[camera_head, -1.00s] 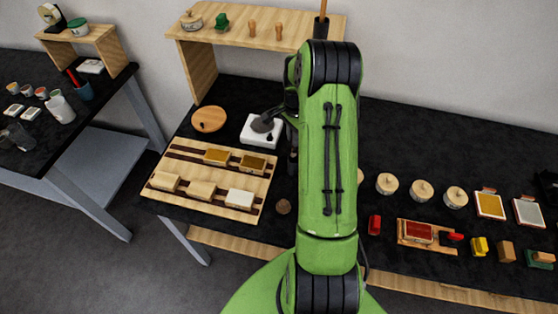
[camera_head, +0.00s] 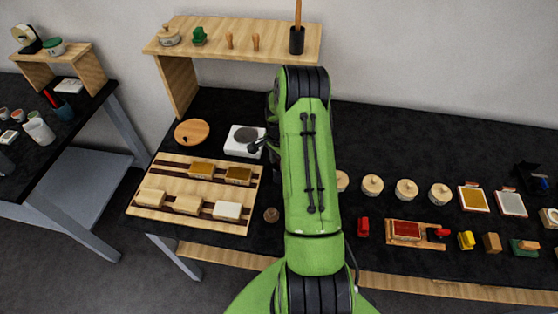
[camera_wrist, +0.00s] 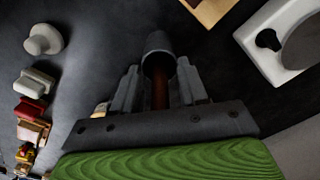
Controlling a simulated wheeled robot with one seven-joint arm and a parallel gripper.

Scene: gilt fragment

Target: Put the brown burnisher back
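In the wrist view a dark brown rod (camera_wrist: 159,88), which looks like the brown burnisher, lies between the two fingers of my gripper (camera_wrist: 158,72). Its far end meets a wider grey cylinder (camera_wrist: 158,44); I cannot tell if this is part of the tool or a cup around it. Dark gaps show on both sides of the rod, and the fingertips are close to the cylinder's sides. Contact is unclear.
A white box with a round grey plate (camera_head: 237,148) and a wooden rack of blocks (camera_head: 190,216) lie left of my arm. Lidded pots (camera_head: 406,190) and small coloured blocks (camera_head: 465,240) stand to the right. A shelf (camera_head: 270,48) with a dark cup (camera_head: 297,41) is behind.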

